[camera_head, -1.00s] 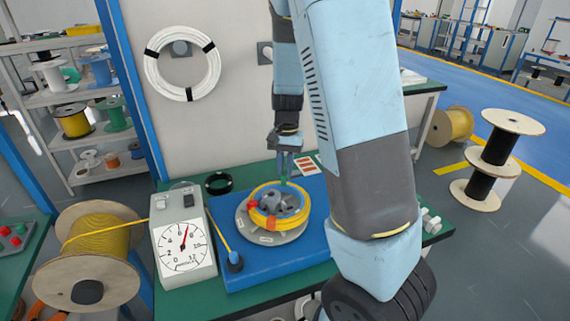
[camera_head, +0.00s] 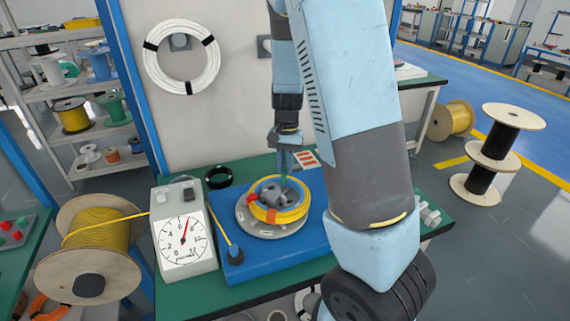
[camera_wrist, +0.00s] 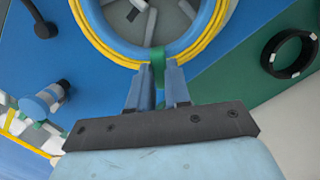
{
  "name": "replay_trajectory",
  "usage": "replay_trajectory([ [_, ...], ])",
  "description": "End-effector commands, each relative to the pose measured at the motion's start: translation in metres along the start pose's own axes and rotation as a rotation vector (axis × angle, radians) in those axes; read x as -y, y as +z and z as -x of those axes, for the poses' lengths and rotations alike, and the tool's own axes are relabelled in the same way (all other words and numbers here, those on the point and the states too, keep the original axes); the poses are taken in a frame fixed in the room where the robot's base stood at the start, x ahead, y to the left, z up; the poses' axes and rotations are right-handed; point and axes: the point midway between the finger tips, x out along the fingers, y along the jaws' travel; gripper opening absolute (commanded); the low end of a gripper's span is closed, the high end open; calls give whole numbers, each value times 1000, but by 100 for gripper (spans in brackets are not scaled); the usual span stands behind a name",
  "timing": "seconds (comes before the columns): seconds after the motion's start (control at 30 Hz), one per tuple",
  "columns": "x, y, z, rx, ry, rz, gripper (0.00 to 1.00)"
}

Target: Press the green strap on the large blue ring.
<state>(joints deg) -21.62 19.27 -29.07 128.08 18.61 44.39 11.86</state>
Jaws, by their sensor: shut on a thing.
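The large blue ring (camera_wrist: 186,46) carries a coil of yellow cable (camera_head: 297,213) around it and encloses a grey hub (camera_head: 279,197) on a round grey plate (camera_head: 255,228). The green strap (camera_wrist: 158,66) crosses the yellow cable at the ring's edge. My gripper (camera_wrist: 158,76) is shut on the strap, which shows between its two blue fingers. In the head view my gripper (camera_head: 284,168) points down at the far side of the coil. The strap's contact with the ring is hard to tell.
A gauge box (camera_head: 184,240) stands left of the blue board (camera_head: 255,266). A small post (camera_head: 232,252) guides yellow cable near the board's left edge. A black ring (camera_head: 219,177) lies behind on the green bench. My arm covers the board's right side.

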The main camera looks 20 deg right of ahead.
Motion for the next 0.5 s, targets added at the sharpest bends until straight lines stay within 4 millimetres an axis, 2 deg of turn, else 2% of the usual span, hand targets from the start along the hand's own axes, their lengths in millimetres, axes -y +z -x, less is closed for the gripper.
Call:
replay_trajectory([
  [0.5,0,-1,-6,1,0,-1,0],
])
